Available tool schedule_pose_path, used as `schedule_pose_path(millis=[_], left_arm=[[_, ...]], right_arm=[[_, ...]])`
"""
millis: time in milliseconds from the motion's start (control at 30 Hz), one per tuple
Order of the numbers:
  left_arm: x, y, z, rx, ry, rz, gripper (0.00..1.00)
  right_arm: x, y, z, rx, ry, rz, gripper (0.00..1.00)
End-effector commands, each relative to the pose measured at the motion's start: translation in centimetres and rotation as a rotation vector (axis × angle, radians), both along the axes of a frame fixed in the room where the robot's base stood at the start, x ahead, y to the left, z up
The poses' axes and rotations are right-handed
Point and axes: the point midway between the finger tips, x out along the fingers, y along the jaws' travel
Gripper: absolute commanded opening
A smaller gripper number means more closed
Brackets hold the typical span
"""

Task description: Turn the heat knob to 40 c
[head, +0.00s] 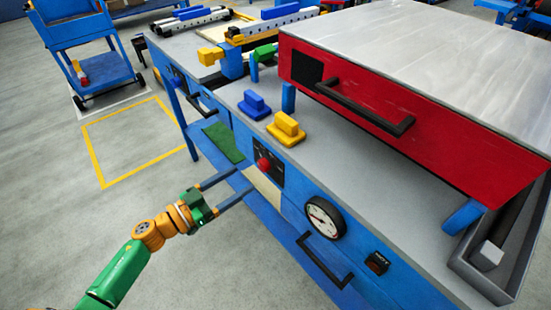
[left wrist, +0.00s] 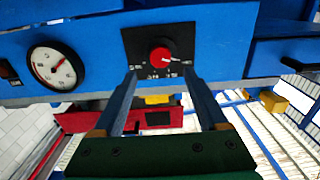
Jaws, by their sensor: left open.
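The red heat knob (head: 264,164) sits on a black plate on the blue front panel of the bench. In the left wrist view the knob (left wrist: 160,57) shows upside down, with white markings around it. A small white mark on it points to the lower right there; the setting is too small to read surely. My left gripper (head: 239,182) is open and empty, in front of the panel just short of the knob. In the left wrist view its two fingers (left wrist: 160,72) point toward the knob, one on each side, apart from it. My right gripper is not in view.
A round white gauge (head: 324,217) and a black switch (head: 377,262) sit on the panel right of the knob. Dark handles (head: 325,262) stick out from the front. A red press box (head: 420,110) stands above on the bench.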

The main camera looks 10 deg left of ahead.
Motion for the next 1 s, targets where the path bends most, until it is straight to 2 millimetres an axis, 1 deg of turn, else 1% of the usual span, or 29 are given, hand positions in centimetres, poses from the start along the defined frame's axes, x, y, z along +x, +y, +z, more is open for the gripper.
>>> schedule_pose_path(millis=[200, 300, 400, 600, 667, 700, 767, 800, 867, 900, 1000], left_arm=[[3.5, -2.7, -0.2, -0.005, -0.005, -0.001, 0.76], [4.5, -3.6, -0.3, -0.004, -0.003, 0.001, 0.76], [5.0, -3.9, -0.3, -0.004, -0.002, 0.001, 0.76], [5.0, -4.0, -0.3, -0.003, -0.003, 0.001, 0.76], [5.0, -4.0, -0.3, -0.003, -0.003, 0.002, 0.59], [5.0, -4.0, -0.3, -0.003, -0.003, 0.002, 0.49], [5.0, -4.0, -0.3, -0.003, -0.003, 0.002, 0.32], [5.0, -4.0, -0.3, -0.003, -0.003, 0.002, 0.22], [5.0, -4.0, -0.3, -0.003, -0.003, 0.002, 0.05], [5.0, -4.0, -0.3, -0.003, -0.003, 0.002, 0.0], [5.0, -3.9, -0.3, -0.002, -0.003, 0.002, 0.0]], right_arm=[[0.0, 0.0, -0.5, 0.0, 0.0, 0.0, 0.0], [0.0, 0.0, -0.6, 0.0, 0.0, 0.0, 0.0], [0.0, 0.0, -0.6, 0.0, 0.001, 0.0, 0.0], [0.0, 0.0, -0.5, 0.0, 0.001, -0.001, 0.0], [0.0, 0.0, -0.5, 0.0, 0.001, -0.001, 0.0], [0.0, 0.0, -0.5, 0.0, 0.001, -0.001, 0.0], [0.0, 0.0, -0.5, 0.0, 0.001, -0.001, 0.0], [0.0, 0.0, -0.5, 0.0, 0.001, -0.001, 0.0], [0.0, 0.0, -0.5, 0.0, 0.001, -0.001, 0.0], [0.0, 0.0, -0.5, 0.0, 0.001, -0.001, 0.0], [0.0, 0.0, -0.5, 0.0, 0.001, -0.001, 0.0]])
